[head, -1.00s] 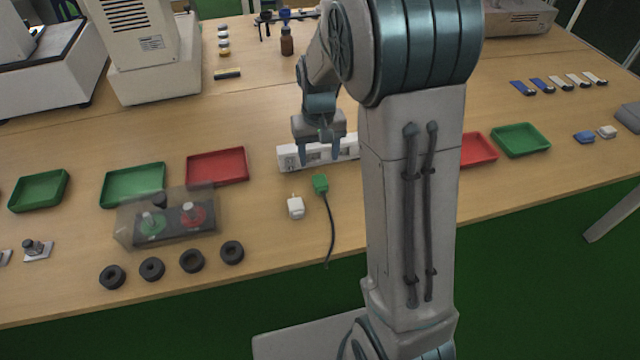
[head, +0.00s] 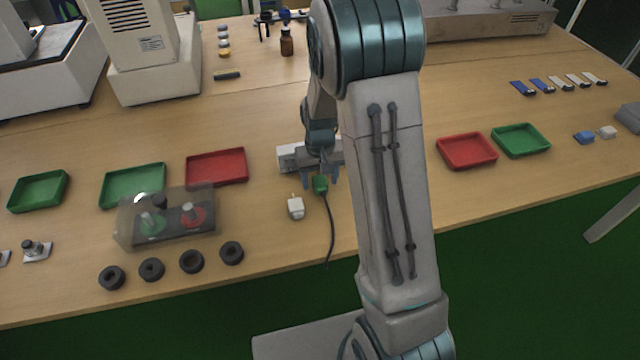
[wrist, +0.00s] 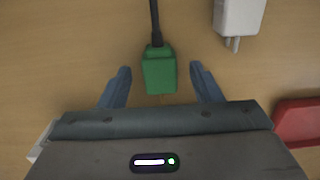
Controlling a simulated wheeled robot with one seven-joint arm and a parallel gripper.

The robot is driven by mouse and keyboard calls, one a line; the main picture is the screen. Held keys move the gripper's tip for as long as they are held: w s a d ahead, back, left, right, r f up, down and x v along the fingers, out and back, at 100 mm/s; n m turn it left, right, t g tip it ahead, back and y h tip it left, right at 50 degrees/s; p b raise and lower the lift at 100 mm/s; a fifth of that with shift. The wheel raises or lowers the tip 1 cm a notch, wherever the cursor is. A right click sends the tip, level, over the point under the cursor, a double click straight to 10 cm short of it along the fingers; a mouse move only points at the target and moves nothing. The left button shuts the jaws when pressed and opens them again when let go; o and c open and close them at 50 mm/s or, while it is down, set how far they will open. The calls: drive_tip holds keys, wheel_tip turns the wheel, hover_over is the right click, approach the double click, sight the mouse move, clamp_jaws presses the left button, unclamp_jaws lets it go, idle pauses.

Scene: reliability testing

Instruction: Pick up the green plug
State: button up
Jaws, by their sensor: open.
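The green plug (head: 320,184) lies on the wooden table with its black cable running toward the table's front edge. In the wrist view the green plug (wrist: 158,71) sits between the two fingers, with a gap on each side. My gripper (head: 320,183) is open over the plug; its fingertips also show in the wrist view (wrist: 161,72). I cannot tell the exact height of the fingers above the table. The plug's prongs are mostly hidden by the gripper body.
A white plug (head: 296,207) lies just beside the green one. A white power strip (head: 291,157) is behind, partly hidden by my arm. A red tray (head: 217,167) and a clear-covered button box (head: 166,220) stand to the left. Black rings (head: 191,260) lie near the front edge.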

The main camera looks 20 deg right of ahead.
sight(323, 182)
drive_tip(key=c, duration=1.1)
drive_tip(key=shift+c, duration=0.2)
drive_tip(key=shift+r, duration=0.45)
drive_tip(key=r, duration=0.4)
drive_tip(key=shift+s+d, duration=0.35)
drive_tip(key=s+d+r, duration=0.6)
drive_tip(key=s+d, duration=0.1)
drive_tip(key=s, duration=0.1)
